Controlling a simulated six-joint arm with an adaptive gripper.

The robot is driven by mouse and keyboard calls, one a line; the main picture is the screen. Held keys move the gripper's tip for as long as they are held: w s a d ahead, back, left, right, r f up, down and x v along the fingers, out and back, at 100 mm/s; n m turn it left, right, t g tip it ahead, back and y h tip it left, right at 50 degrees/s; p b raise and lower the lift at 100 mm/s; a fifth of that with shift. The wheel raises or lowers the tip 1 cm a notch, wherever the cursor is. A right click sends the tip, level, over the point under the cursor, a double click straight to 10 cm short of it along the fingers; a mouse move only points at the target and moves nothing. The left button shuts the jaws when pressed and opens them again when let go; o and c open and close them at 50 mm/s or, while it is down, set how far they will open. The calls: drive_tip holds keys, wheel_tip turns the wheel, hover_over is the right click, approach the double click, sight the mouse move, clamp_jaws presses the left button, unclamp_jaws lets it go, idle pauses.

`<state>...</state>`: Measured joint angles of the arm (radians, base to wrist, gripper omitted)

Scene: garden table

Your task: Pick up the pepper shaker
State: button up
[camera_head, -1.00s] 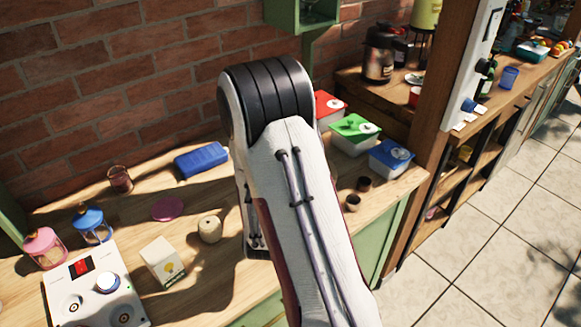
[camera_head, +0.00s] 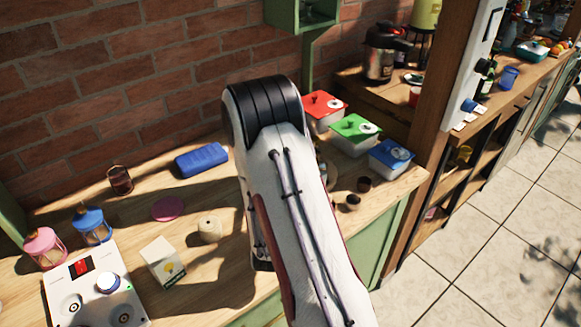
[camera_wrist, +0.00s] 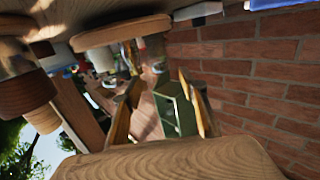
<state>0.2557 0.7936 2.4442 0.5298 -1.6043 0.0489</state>
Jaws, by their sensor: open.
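Two small brown-topped shaker-like pieces stand on the counter right of my arm in the head view, one at the back (camera_head: 364,184) and one in front (camera_head: 352,202). I cannot tell which is the pepper shaker. In the wrist view, which looks upside down, a glass piece with a brown wooden cap (camera_wrist: 20,95) is close at the left, with another cap behind it. My gripper (camera_wrist: 160,82) shows its two fingers apart, with nothing clearly held between them. It is hidden behind my arm in the head view.
Red-lidded (camera_head: 322,108), green-lidded (camera_head: 354,134) and blue-lidded (camera_head: 390,158) containers stand behind the brown-topped pieces. A blue case (camera_head: 201,160), a white roll (camera_head: 209,229) and a carton (camera_head: 163,262) are to the left. A large wooden piece (camera_wrist: 180,160) fills the wrist view's lower edge.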

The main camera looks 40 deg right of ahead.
drive_tip(key=shift+x, duration=1)
drive_tip(key=shift+x, duration=2.65)
clamp_jaws()
